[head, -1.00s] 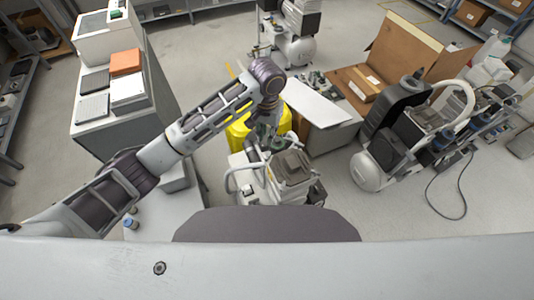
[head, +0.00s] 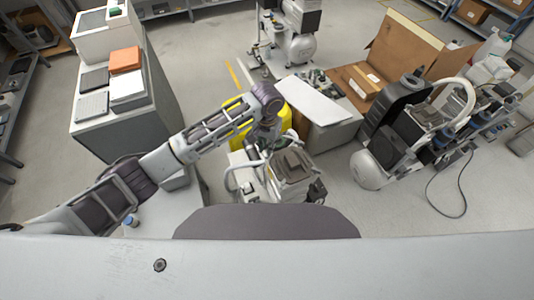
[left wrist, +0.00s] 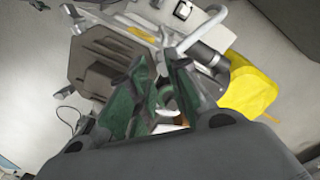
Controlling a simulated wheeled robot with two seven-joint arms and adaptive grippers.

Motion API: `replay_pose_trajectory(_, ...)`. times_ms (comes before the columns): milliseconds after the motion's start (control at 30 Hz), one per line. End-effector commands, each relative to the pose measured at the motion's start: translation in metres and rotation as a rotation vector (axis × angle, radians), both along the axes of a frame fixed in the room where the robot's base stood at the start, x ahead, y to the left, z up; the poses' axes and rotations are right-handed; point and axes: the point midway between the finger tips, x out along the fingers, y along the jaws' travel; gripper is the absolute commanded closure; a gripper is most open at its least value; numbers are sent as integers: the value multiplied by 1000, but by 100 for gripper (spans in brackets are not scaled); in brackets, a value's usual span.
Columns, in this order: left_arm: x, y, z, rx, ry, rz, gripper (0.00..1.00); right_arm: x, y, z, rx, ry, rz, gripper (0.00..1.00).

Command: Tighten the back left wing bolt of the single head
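The single head compressor (head: 292,167) stands on the floor in front of me, with a grey-brown ribbed cover on top and a pale tubular handle at its left. In the left wrist view its cover (left wrist: 108,50) fills the upper left. My left gripper (head: 266,137) reaches down at the compressor's far left side. In the left wrist view its green-padded fingers (left wrist: 153,82) stand apart, with pale parts of the machine showing between them. I see nothing clearly held. I cannot make out the back left wing bolt. My right gripper is out of view.
A yellow container (head: 240,108) stands close behind the compressor and also shows in the left wrist view (left wrist: 250,85). A grey cabinet (head: 130,132) is at left. An open cardboard box (head: 400,50) and another compressor (head: 385,155) with a trailing cable are at right.

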Motion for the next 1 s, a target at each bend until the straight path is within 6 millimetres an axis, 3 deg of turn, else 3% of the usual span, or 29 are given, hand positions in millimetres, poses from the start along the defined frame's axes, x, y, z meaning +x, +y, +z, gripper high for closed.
replay_pose_trajectory(433, 0, 1, -52, 2, 0, 1, 81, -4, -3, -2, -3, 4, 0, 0)
replay_pose_trajectory(900, 0, 0, -60, 1, -1, 0, 81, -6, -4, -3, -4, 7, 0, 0)
replay_pose_trajectory(1000, 0, 0, -60, 1, -1, 0, 94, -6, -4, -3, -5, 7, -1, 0)
